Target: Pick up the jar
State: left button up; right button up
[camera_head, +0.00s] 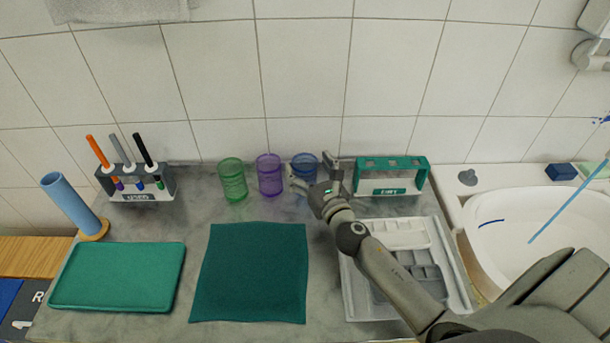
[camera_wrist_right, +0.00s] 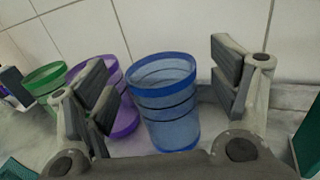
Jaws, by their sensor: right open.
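Three clear ribbed jars stand in a row by the tiled wall: a green jar (camera_head: 232,181), a purple jar (camera_head: 269,174) and a blue jar (camera_head: 305,165). My right gripper (camera_head: 315,178) is open in front of the blue jar and hides its lower part. In the right wrist view the blue jar (camera_wrist_right: 165,103) stands upright between the spread fingers (camera_wrist_right: 165,90), apart from both and a little beyond them. The purple jar (camera_wrist_right: 122,95) is partly behind the left finger, and the green jar (camera_wrist_right: 44,80) is farther left. My left gripper is not in view.
A teal rack (camera_head: 391,163) stands close right of the blue jar. A pen holder (camera_head: 137,190) and a blue cylinder (camera_head: 72,203) are at left. A green tray (camera_head: 118,277), a dark green cloth (camera_head: 250,272) and a grey tray (camera_head: 352,300) lie in front. A white sink (camera_head: 510,260) is at right.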

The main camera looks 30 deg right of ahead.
jog(key=shift+w+d, duration=0.1)
jog(key=shift+w, duration=1.15)
jog(key=shift+s, duration=0.1)
jog(key=c, duration=1.1)
jog(key=shift+c, duration=0.6)
jog(key=shift+r, duration=0.1)
